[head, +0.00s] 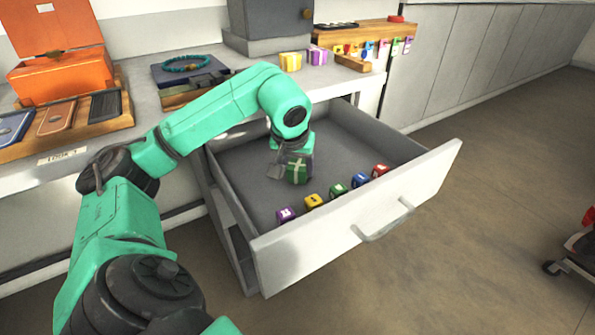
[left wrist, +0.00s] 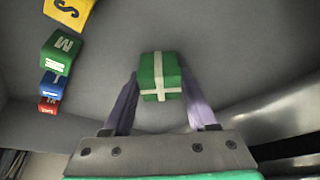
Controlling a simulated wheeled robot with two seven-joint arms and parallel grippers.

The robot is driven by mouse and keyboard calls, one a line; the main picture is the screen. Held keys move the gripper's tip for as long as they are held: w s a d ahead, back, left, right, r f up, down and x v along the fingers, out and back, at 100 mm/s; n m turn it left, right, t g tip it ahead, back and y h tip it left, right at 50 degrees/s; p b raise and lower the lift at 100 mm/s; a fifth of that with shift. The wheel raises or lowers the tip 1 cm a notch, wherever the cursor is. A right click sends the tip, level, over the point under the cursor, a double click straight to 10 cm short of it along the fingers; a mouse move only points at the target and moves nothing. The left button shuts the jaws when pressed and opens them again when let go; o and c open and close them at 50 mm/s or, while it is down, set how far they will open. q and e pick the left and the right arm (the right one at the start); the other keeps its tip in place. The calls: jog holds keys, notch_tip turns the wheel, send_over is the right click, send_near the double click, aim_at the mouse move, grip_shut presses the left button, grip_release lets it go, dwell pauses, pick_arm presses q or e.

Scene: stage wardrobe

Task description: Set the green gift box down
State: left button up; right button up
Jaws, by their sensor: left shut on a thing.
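The green gift box (head: 298,169) with a pale cross ribbon is at my left gripper (head: 293,166), inside the open drawer (head: 335,148). In the left wrist view the green gift box (left wrist: 159,78) sits between the two fingertips of my left gripper (left wrist: 160,92). The gripper is shut on it. I cannot tell whether the box touches the drawer floor. My right gripper is not in view.
Several lettered cubes (head: 337,191) stand in a row along the drawer's front. A yellow gift box (head: 290,61) and a purple one (head: 318,56) stand on the counter behind. An orange box (head: 62,75) stands at the left. The drawer floor behind the cubes is mostly clear.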

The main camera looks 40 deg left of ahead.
pick_arm(q)
jog(key=o, duration=1.3)
jog(key=shift+o, duration=0.2)
jog(key=shift+r, duration=0.15)
jog(key=p+v, duration=0.4)
jog(key=v, duration=0.8)
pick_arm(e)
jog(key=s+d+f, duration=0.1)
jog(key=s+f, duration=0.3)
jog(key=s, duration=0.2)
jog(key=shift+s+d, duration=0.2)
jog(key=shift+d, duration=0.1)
